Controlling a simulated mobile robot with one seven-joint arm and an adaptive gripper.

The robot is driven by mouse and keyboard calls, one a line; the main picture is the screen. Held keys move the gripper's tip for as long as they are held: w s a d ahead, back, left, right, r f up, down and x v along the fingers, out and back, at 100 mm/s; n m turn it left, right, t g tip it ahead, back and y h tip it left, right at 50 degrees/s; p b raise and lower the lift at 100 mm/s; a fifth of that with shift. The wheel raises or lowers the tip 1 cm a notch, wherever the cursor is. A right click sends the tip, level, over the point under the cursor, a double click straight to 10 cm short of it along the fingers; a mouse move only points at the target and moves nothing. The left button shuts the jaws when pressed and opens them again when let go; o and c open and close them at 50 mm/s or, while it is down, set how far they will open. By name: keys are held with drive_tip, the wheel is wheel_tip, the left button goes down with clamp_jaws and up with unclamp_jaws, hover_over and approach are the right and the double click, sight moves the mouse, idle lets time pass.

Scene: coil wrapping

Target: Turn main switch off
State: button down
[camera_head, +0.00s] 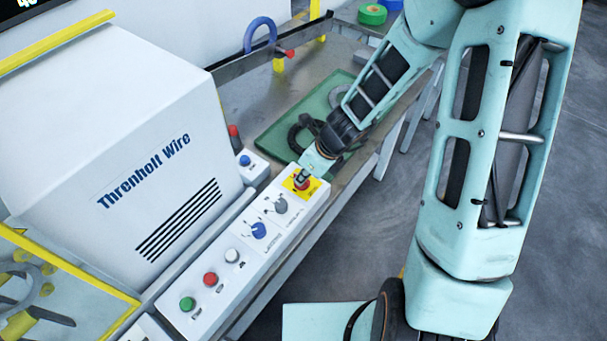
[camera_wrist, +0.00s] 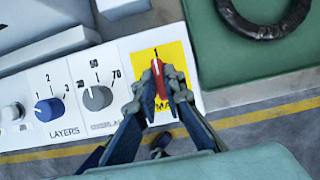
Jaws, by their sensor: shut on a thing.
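The main switch is a red handle (camera_wrist: 159,80) on a yellow plate (camera_wrist: 176,58) at the right end of the white control panel (camera_head: 252,270). In the wrist view the handle points up and down the picture, along the panel's short side. My gripper (camera_wrist: 161,85) has a finger on each side of the red handle and is shut on it. In the head view my gripper (camera_head: 303,178) comes down onto the yellow plate and hides much of the switch. The marking under the fingers is partly hidden.
Beside the switch are a grey knob (camera_wrist: 97,97) and a blue LAYERS knob (camera_wrist: 49,109). Red (camera_head: 210,279) and green (camera_head: 187,303) buttons sit further along the panel. A green mat (camera_head: 265,141) with dark rings lies behind. The white Threnholt Wire housing (camera_head: 130,130) stands left.

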drive_tip(key=n+p, duration=0.1)
drive_tip(key=n, duration=0.1)
drive_tip(key=n+g+p, duration=0.1)
drive_tip(key=n, duration=0.1)
drive_tip(key=shift+w+r+g+y, duration=0.1)
drive_tip(key=shift+w+g+y, duration=0.05)
drive_tip(key=shift+g+y, duration=0.2)
drive_tip(key=n+g, duration=0.1)
drive_tip(key=n, duration=0.1)
drive_tip(key=n+g, duration=0.1)
drive_tip(key=n, duration=0.2)
drive_tip(key=shift+w+n+p, duration=0.15)
drive_tip(key=shift+n+p, duration=0.15)
drive_tip(key=shift+p, duration=0.05)
drive_tip(key=n, duration=0.2)
drive_tip(key=n+g+b, duration=0.1)
drive_tip(key=n, duration=0.1)
drive_tip(key=shift+w+f+n+g, duration=0.1)
drive_tip(key=shift+f+n+g, duration=0.1)
drive_tip(key=shift+n+g, duration=0.1)
drive_tip(key=shift+n+g+h+b, duration=0.55)
drive_tip(key=shift+n+h, duration=0.2)
drive_tip(key=shift+n, duration=1.05)
drive_tip(key=shift+r, duration=0.1)
drive_tip(key=c, duration=2)
unclamp_jaws()
